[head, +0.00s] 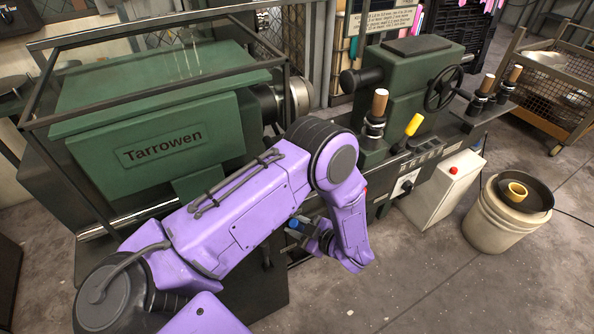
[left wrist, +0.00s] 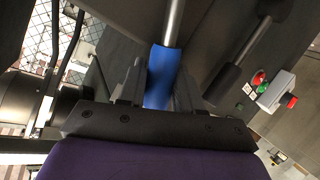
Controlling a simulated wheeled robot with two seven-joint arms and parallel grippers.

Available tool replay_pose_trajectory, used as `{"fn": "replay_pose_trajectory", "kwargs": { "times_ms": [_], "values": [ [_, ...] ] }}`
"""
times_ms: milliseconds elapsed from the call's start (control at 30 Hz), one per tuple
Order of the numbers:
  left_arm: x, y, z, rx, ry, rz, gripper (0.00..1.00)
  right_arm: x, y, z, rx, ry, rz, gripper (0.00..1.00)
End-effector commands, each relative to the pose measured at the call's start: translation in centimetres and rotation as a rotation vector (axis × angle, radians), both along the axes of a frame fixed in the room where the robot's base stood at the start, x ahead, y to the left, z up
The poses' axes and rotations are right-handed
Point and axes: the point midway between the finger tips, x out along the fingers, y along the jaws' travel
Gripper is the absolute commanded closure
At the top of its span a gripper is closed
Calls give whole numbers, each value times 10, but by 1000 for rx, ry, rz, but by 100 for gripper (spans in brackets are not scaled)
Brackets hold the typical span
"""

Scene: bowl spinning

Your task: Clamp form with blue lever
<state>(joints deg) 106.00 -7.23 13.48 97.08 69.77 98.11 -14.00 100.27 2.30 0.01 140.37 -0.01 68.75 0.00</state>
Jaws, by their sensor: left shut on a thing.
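The blue lever (left wrist: 162,76) has a blue grip on a metal rod and shows in the left wrist view between the fingers of my left gripper (left wrist: 160,98). In the head view a small blue part of the lever (head: 294,224) shows at the fingers of my left gripper (head: 304,230), low at the front of the green lathe. The gripper is shut on the blue grip. The form and the clamp are hidden behind my purple left arm or cannot be made out. My right gripper is in neither view.
The green lathe headstock (head: 165,150) with its guard frame stands at the left. A black-handled lever (left wrist: 238,62) is right beside the blue one. A control box (left wrist: 276,92) with a red button is close by. A white bucket (head: 497,222) stands on the floor at right; the front floor is clear.

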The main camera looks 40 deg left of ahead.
Motion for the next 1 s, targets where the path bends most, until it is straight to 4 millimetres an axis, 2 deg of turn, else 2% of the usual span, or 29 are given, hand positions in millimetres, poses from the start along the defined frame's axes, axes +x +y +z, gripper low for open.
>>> {"fn": "replay_pose_trajectory", "kwargs": {
  "times_ms": [267,700,1000],
  "values": [
    [12,-4,2,46,103,-2,100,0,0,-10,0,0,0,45],
    [45,-18,5,170,397,-2,100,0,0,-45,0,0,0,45],
    [59,-23,7,221,527,-1,100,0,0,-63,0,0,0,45]
  ]
}}
